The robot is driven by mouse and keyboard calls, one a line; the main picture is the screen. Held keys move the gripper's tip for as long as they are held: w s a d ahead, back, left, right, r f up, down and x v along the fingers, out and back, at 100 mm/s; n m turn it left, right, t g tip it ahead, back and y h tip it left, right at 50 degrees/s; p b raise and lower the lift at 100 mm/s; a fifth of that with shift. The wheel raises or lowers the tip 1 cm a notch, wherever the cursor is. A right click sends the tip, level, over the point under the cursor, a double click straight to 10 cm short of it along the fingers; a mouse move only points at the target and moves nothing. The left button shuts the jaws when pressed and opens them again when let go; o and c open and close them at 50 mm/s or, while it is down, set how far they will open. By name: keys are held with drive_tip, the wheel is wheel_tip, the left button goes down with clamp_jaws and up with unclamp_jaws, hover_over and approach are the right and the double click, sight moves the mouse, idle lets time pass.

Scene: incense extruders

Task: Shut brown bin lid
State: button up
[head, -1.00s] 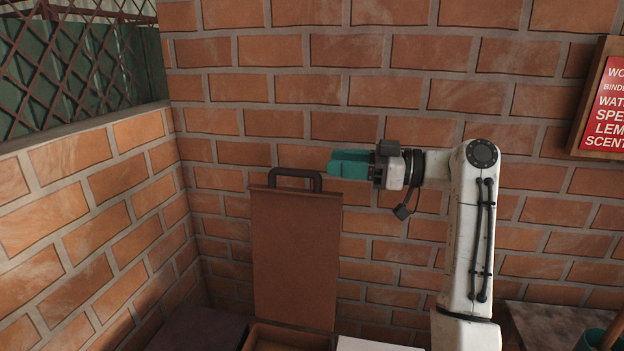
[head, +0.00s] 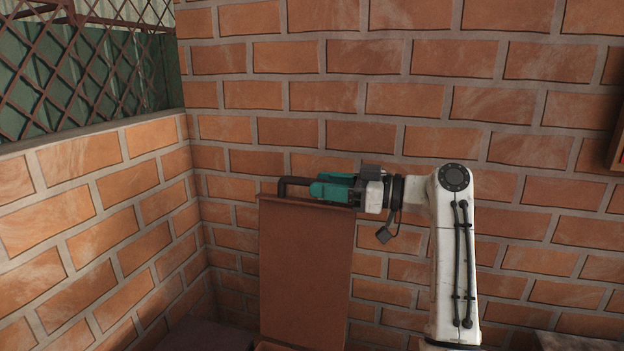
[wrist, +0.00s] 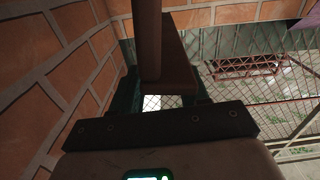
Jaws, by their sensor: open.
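The brown bin lid (head: 305,270) stands open and upright against the brick wall, and it also shows close up in the wrist view (wrist: 177,62). Its dark handle (head: 283,189) sits on the top edge. My teal gripper (head: 316,190) reaches in from the right at the height of the handle. Its fingers are open, and they overlap the right part of the handle in the head view. Whether they touch it I cannot tell. Only a sliver of the bin rim (head: 266,346) shows at the bottom; the rest is out of frame.
A brick wall (head: 420,100) stands close behind the lid, and a lower brick wall (head: 90,230) runs along the left. A lattice fence (head: 100,70) rises above the low wall. A dark surface (head: 205,337) lies at the lower left.

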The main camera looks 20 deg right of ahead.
drive_tip(key=shift+x, duration=1.7)
drive_tip(key=shift+c, duration=0.3)
clamp_jaws()
